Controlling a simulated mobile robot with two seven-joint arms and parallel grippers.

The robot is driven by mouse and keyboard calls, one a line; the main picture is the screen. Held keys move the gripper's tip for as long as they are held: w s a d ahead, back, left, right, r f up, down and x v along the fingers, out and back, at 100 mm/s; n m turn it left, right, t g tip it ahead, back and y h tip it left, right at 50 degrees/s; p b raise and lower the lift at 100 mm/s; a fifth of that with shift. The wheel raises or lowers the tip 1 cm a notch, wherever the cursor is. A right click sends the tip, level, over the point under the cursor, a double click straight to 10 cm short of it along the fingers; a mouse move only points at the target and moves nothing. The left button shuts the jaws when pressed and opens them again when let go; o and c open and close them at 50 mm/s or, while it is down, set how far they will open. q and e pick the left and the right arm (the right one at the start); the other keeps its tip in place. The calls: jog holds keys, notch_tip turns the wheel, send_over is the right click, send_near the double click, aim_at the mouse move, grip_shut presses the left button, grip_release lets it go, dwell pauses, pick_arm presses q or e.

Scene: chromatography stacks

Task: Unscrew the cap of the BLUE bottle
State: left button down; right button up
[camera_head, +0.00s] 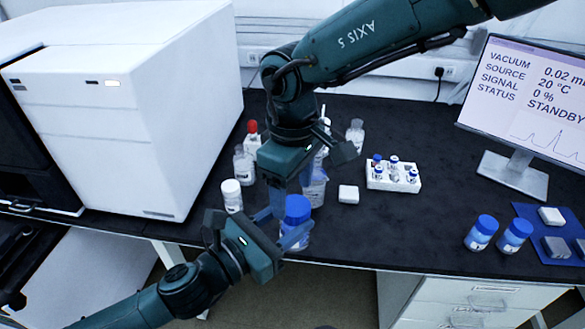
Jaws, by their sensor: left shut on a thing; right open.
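A bottle with a blue screw cap (297,209) and a blue-and-white label (296,242) stands upright near the front edge of the bench. Its cap is on. My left gripper (283,226) comes in from the lower left and is shut on the bottle's body, below the cap. My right gripper (293,195) points down from above, its fingers open and close to the cap. Whether they touch the cap cannot be told, and its fingers partly overlap the clear bottle behind.
A white-capped bottle (231,195), a red-capped bottle (252,138) and clear bottles stand close behind. A white vial rack (393,177) and small white box (348,194) are to the right. Two more blue-capped bottles (482,232) (515,235) stand near a blue mat (569,225). A monitor (528,100) stands behind.

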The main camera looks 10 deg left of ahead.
aim_at(293, 205)
jog(key=shift+f, duration=1.75)
jog(key=shift+s, duration=0.1)
jog(key=c, duration=0.9)
jog(key=o, duration=1)
jog(key=shift+r, duration=0.1)
